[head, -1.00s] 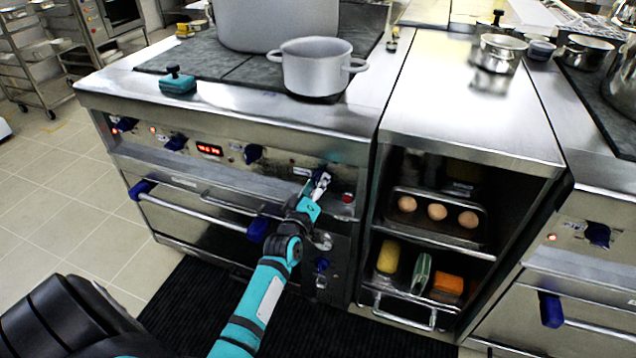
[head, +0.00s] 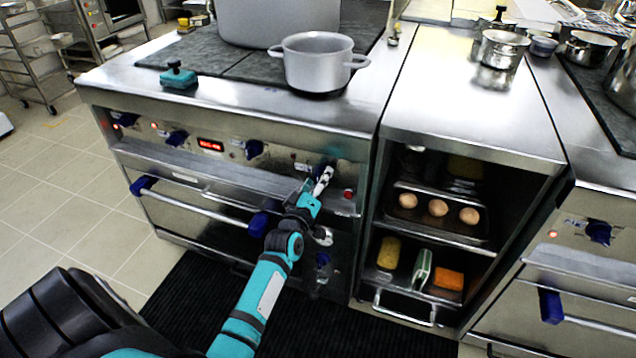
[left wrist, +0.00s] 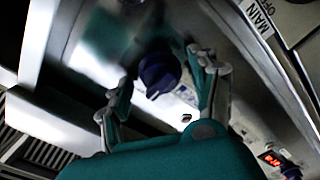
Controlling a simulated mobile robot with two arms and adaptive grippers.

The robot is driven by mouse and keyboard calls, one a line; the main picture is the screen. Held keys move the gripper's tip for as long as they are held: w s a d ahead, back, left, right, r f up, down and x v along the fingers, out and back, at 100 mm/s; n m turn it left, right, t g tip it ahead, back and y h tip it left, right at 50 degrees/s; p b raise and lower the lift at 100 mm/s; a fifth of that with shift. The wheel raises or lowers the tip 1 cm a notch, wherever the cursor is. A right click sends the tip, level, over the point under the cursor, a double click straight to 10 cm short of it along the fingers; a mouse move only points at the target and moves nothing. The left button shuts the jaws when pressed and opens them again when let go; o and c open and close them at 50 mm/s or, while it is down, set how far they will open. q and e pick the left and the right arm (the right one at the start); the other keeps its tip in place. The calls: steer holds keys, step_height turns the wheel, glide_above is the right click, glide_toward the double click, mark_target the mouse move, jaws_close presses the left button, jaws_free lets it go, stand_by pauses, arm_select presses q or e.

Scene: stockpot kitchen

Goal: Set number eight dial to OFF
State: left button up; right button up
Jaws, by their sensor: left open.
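My left gripper (head: 317,180) is at the right end of the front panel of the stove (head: 225,160), and my right gripper is out of view. In the left wrist view the open left gripper (left wrist: 160,66) has one finger on each side of a dark blue dial (left wrist: 158,74). I cannot tell whether the fingers touch it. In the head view the gripper mostly covers this dial. Other blue dials (head: 253,149) sit further left on the panel. I cannot read a number on the dial or its exact setting. A "MAIN OFF" label (left wrist: 262,22) shows in the wrist view.
A red indicator (head: 348,194) is just right of the gripper. Oven handles (head: 200,208) run below the panel. A grey pot (head: 316,62) stands on the stove top. An open cabinet with eggs (head: 437,208) is to the right.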

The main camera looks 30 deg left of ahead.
arm_select(q)
steer(key=v, duration=1.2)
steer(key=s+d+f+m+g+h, duration=0.3)
steer(key=d+f+m+g, duration=0.15)
steer(key=f, duration=0.55)
steer(key=s+d+f+m+g+h, duration=0.2)
steer(key=s+d+f+m+g, duration=0.25)
steer(key=f, duration=0.45)
steer(key=s+d+f+m+g, duration=0.3)
steer(key=s+f, duration=0.3)
steer(key=s, duration=0.1)
steer(key=s+d+f+m+g, duration=0.25)
steer(key=s+f+m, duration=0.2)
steer(key=s, duration=0.35)
steer(key=s+a+f+g+p, duration=0.1)
steer(key=s+f+p, duration=0.1)
steer(key=s+p, duration=0.6)
steer(key=s+a+f+g+p, duration=0.1)
steer(key=s+a+f+p, duration=0.1)
steer(key=s+p, duration=0.7)
steer(key=shift+s+a+y, duration=0.15)
steer(key=shift+s+y, duration=0.15)
steer(key=shift+s, duration=0.6)
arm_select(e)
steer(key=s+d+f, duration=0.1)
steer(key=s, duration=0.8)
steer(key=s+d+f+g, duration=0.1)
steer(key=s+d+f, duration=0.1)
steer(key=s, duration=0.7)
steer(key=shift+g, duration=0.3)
